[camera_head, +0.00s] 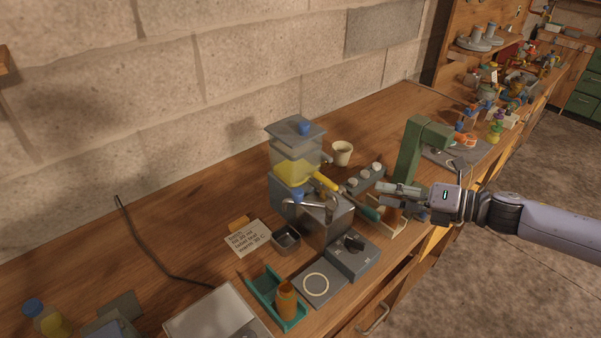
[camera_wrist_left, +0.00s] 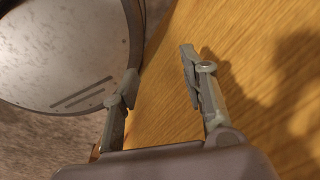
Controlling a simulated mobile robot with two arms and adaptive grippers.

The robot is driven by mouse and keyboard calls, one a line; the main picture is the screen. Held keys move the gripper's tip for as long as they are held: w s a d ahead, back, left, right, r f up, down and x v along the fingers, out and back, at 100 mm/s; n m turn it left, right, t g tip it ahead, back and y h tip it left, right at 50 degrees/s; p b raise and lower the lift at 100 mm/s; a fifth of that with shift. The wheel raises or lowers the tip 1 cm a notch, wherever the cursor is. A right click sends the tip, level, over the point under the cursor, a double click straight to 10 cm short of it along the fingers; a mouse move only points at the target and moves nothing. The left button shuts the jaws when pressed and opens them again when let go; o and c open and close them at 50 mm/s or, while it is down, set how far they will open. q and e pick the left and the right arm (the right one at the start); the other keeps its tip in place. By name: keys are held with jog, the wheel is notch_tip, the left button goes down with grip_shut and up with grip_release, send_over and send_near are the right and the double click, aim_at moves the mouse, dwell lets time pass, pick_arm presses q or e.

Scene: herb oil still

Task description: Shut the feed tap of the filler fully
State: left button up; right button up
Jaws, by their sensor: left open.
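The filler (camera_head: 297,170) stands on the bench, a clear hopper with yellow liquid above a grey body. A yellow lever (camera_head: 326,182) sticks out at its right side, and a small blue part (camera_head: 298,194) sits below the hopper. I cannot tell which of these is the feed tap, or how far it is turned. My right gripper (camera_head: 396,194) is right of the filler, apart from the lever, beside a green column; its jaw gap is unclear. My left gripper (camera_wrist_left: 158,78) is open and empty above wood in the left wrist view. It is not visible in the head view.
The green column (camera_head: 410,152) stands just behind my right gripper. A teal-handled tool (camera_head: 363,210) lies near it. A grey scale-like box (camera_head: 350,257), a teal tray (camera_head: 262,288) with an orange bottle (camera_head: 286,300) and a white cup (camera_head: 342,152) surround the filler. The bench's back left is mostly clear.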

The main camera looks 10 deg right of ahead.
aim_at(326, 178)
jog(key=p+x, duration=0.1)
jog(key=x, duration=0.1)
jog(key=shift+w+a+p, duration=0.25)
jog(key=shift+a+p, duration=0.05)
jog(key=x, duration=0.4)
jog(key=shift+w+a+f+p, duration=0.1)
jog(key=shift+w+a+p, duration=0.1)
jog(key=shift+a+p, duration=0.2)
jog(key=p+x, duration=0.1)
jog(key=x, duration=0.6)
jog(key=shift+d, duration=0.1)
jog(key=shift+w+a+f+p, duration=0.2)
jog(key=shift+w+a+p, duration=0.1)
jog(key=shift+w+a, duration=0.1)
pick_arm(q)
jog(key=shift+s+d+r, duration=0.4)
jog(key=shift+d+r, duration=0.1)
jog(key=shift+r, duration=0.2)
jog(key=shift+s+d+r, duration=0.4)
jog(key=shift+d+r, duration=0.1)
jog(key=shift+r, duration=0.2)
jog(key=shift+s+d+r, duration=0.4)
jog(key=shift+d+r, duration=0.1)
jog(key=shift+r, duration=0.2)
pick_arm(e)
grip_shut()
